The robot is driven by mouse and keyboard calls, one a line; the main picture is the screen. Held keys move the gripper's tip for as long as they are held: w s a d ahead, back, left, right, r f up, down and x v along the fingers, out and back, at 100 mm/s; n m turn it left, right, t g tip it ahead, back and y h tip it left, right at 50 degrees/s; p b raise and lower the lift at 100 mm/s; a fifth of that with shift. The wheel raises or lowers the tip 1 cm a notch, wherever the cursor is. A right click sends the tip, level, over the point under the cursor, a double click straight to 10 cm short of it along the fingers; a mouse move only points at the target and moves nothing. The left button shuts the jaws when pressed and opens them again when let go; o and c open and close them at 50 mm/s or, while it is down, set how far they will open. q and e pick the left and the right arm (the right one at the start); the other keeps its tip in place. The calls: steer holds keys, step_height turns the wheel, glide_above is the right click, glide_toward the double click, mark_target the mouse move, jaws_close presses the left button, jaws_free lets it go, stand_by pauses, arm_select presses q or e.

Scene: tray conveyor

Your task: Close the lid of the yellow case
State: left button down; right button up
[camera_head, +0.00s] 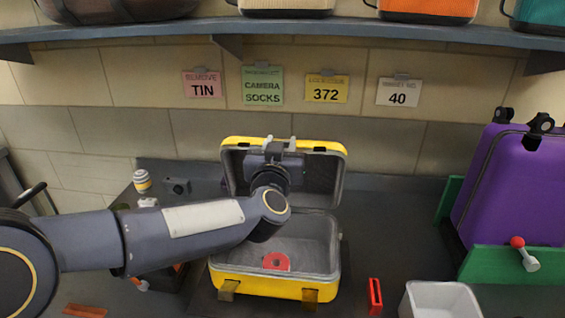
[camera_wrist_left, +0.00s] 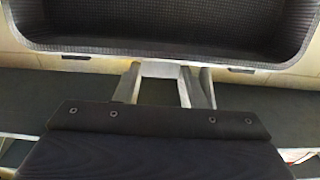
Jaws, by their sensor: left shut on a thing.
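The yellow case (camera_head: 260,285) stands open on the dark counter with its front latches hanging down. Its lid (camera_head: 332,185) is raised at the back, about upright, grey lining facing me. A flat red piece (camera_head: 277,262) lies in the case's bottom. My left gripper (camera_head: 279,145) is at the middle of the lid's top edge. In the left wrist view the fingers (camera_wrist_left: 165,86) sit on either side of a pale tab at the lid's rim (camera_wrist_left: 75,58) and are shut on it. My left arm hides part of the lid and case. My right gripper is not in view.
A purple suitcase (camera_head: 510,185) stands at the right behind green panels (camera_head: 505,262). A white bin (camera_head: 441,300) and a red item (camera_head: 375,296) are at the front right. A striped jar (camera_head: 142,181) stands at the back left. A shelf (camera_head: 300,27) with bags runs above.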

arm_select(q)
steer(key=shift+s+a+f+t+b, duration=0.1)
steer(key=shift+s+f+t+b, duration=0.15)
steer(key=shift+s+b, duration=0.45)
steer(key=shift+s+a+f+t+b, duration=0.15)
steer(key=shift+s+t+b, duration=0.3)
steer(key=shift+b, duration=0.5)
steer(key=shift+s+a+f+t+b, duration=0.1)
steer(key=shift+s+f+t+b, duration=0.1)
steer(key=shift+s+b, duration=0.55)
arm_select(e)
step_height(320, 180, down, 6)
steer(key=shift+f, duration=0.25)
arm_select(q)
steer(key=shift+w, duration=0.1)
steer(key=c, duration=0.9)
jaws_free()
steer(key=shift+b+v, duration=0.3)
steer(key=shift+v, duration=3.55)
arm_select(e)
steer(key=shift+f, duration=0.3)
arm_select(q)
steer(key=shift+a, duration=0.1)
